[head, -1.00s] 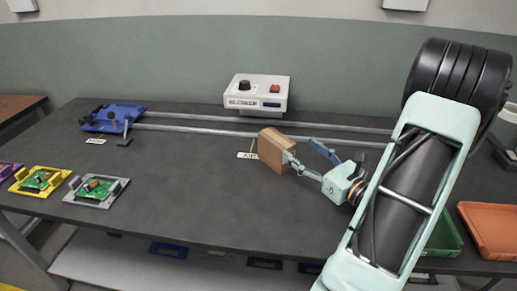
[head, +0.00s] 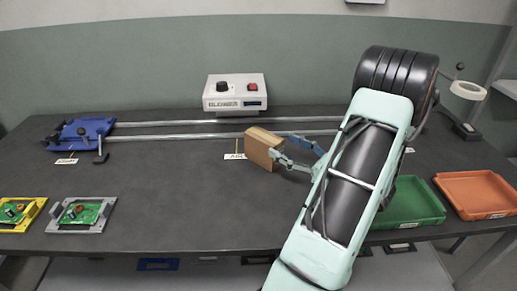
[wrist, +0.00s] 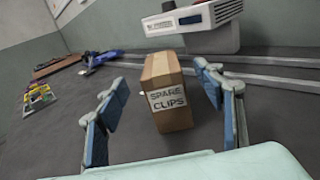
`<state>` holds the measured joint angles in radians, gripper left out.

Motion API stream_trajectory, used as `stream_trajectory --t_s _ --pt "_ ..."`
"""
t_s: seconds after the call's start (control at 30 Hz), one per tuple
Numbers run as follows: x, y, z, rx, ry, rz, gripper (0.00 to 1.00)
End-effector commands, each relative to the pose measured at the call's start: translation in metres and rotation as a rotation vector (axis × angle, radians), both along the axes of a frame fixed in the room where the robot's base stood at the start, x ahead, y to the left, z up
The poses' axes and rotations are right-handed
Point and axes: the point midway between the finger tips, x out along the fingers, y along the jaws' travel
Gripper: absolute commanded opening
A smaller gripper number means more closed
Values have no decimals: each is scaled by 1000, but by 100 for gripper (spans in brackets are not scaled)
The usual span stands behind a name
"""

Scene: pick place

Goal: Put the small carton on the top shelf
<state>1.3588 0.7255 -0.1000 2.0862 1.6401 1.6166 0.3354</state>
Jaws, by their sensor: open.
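The small carton (head: 262,148) is a brown box standing on the dark workbench, in front of the metal rails. In the wrist view the carton (wrist: 167,92) shows a label reading "SPARE CLIPS" and stands ahead of and between my open fingers. My gripper (wrist: 163,95) is open and empty, with blue pads on either side. In the head view my gripper (head: 291,150) is at the carton's right side, partly hidden by my arm. I cannot tell whether a finger touches the carton. No top shelf can be made out in these views.
A white blower box (head: 235,98) stands behind the rails (head: 180,123). A blue fixture (head: 82,132) is at the left end. Grey (head: 80,226) and yellow (head: 10,225) board holders lie front left. Green (head: 412,205) and orange (head: 478,192) trays are at right.

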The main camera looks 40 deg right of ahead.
Motion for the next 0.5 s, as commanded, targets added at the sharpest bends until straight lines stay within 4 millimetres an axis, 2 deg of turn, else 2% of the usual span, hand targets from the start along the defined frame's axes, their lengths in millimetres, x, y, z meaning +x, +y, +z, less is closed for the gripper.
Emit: stream_trajectory --t_s 0.1,0.2,0.37,0.5 --pt "21 3 -1 -1 0 3 62" --pt "33 4 0 0 -1 3 62" --pt "41 4 -1 0 0 0 62" --pt "55 6 -2 0 -1 2 62"
